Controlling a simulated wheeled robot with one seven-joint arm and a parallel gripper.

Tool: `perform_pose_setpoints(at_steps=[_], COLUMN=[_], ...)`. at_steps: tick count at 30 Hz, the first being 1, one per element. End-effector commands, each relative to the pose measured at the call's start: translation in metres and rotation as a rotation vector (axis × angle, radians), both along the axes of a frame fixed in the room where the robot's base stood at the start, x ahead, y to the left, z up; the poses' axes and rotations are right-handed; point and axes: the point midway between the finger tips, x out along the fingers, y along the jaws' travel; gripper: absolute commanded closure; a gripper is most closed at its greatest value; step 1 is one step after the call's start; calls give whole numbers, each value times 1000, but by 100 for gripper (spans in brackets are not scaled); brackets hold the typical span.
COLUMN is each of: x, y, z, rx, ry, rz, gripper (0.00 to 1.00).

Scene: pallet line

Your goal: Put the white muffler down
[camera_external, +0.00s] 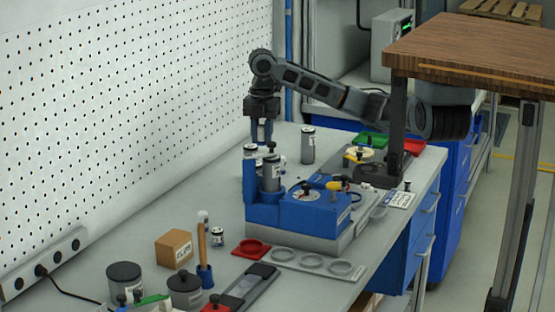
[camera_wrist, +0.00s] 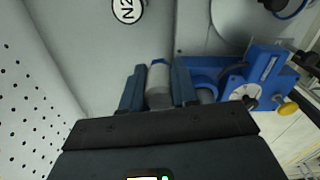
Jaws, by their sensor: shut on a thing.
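My gripper (camera_external: 262,132) points down above the back of the bench, close to the pegboard wall. It is shut on a small whitish cylinder, which I take to be the white muffler (camera_external: 261,131). In the wrist view the muffler (camera_wrist: 158,82) sits between the two dark blue fingers, with a blue edge at its far end. The fingers hide its sides. In the external view the blue fixture and its grey cylinders stand in front of the spot below my gripper, so I cannot tell whether the muffler touches the bench.
The blue fixture (camera_external: 292,214) stands just in front of my gripper, and in the wrist view it (camera_wrist: 262,72) lies right. A grey canister (camera_external: 308,146) stands to the right. Red and green trays (camera_external: 371,140) lie further right. Bare bench (camera_external: 150,228) shows at left.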

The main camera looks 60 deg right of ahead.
Motion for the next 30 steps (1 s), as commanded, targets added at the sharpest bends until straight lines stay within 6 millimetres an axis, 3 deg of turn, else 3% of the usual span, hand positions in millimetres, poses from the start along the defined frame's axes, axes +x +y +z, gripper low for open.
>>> perform_pose_setpoints(at_steps=[8,15,24,30], x=[40,71,80,74], y=[74,172,298,349], z=[8,10,5,0], rx=[3,2,-3,-4], ry=[-17,-24,-11,1], rz=[300,678,1136,1325], gripper=[100,100,100,100])
